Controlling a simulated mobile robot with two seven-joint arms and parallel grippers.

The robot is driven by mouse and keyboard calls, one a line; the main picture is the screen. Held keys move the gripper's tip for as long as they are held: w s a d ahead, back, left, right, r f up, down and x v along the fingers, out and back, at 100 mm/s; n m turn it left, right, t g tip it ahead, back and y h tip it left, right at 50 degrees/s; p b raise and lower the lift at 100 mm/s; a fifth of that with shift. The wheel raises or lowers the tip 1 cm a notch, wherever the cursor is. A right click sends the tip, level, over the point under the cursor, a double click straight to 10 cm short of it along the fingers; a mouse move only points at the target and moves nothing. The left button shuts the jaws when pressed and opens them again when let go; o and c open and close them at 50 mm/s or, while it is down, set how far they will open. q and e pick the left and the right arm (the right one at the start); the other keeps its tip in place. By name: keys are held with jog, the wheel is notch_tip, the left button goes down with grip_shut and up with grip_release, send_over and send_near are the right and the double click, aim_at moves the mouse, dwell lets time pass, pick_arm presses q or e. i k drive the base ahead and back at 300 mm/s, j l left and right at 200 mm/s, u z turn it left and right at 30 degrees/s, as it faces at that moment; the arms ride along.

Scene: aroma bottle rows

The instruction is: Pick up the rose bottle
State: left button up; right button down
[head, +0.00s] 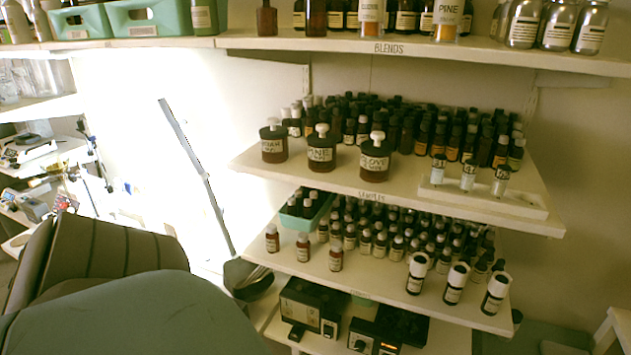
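No label that I can read says rose, so I cannot tell which bottle is the rose bottle. Three large brown bottles stand upright in a row at the front of the middle shelf (420,199). The left one (273,146) has a partly legible label, the middle one (321,153) seems to read PINE, and the right one (374,163) reads CLOVE. Three small brown bottles stand at the front left of the lower shelf: left (272,239), middle (303,248) and right (336,259). Their labels are too small to read. Neither gripper is in view.
Many small dark bottles crowd behind the front rows. Three white-capped bottles (456,285) stand front right below, and three small vials sit on a white block (483,198). Dark devices (312,306) sit lowest. A grey-green rounded form (140,318) fills the lower left.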

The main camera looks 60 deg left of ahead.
aim_at(302, 243)
jog(key=u, duration=1.9)
